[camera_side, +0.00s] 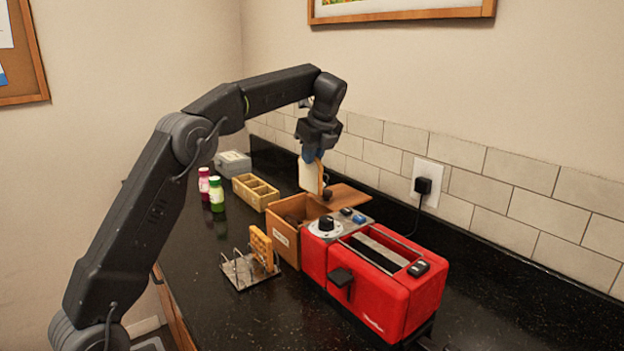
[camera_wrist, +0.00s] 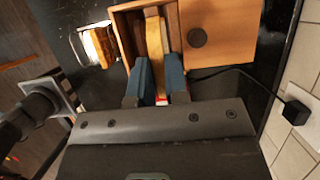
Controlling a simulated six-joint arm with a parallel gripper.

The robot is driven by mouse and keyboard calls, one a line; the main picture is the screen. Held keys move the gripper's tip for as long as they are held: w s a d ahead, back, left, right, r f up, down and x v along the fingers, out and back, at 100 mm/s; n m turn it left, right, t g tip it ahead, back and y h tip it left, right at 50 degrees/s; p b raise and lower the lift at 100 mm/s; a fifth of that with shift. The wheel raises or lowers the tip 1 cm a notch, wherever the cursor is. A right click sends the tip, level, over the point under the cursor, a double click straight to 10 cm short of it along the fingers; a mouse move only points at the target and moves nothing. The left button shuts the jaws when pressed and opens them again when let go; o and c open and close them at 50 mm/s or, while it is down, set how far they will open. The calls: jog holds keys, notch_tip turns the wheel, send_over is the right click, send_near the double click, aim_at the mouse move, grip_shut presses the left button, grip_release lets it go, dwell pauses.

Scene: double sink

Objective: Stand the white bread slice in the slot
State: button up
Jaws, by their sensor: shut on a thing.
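In the side view my gripper (camera_side: 313,154) is shut on the white bread slice (camera_side: 307,176), which has a brown crust edge. The slice hangs upright above the open wooden box (camera_side: 286,245). In the wrist view my gripper's blue fingers (camera_wrist: 159,75) are on either side of the slice (camera_wrist: 154,42), seen edge-on over the box opening. The red toaster (camera_side: 375,297) stands to the right of the box. Its long top slot (camera_side: 378,251) looks empty from here. A wire rack (camera_side: 240,272) with slots stands in front of the box and holds a waffle-like slice (camera_side: 262,248).
The box's lid (camera_side: 348,199) with a dark knob lies behind the box. A divided wooden tray (camera_side: 255,191), two bottles (camera_side: 217,195) and a grey container (camera_side: 233,163) stand at the back left. A plug and cord (camera_side: 422,187) run behind the toaster.

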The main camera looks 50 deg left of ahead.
notch_tip(320, 180, up, 7)
jog(key=shift+w, duration=0.15)
jog(key=shift+r, duration=0.4)
jog(key=shift+d+r, duration=0.1)
jog(key=shift+d, duration=0.2)
jog(key=s+d+h, duration=0.1)
jog(key=s+d, duration=0.3)
jog(key=d, duration=0.8)
jog(key=s+d+h, duration=0.1)
jog(key=s+d, duration=0.2)
jog(key=d, duration=1)
jog(key=d+x, duration=0.2)
jog(key=x, duration=1)
jog(key=shift+w+a+f, duration=0.2)
jog(key=shift+f, duration=0.45)
jog(key=shift+f, duration=0.1)
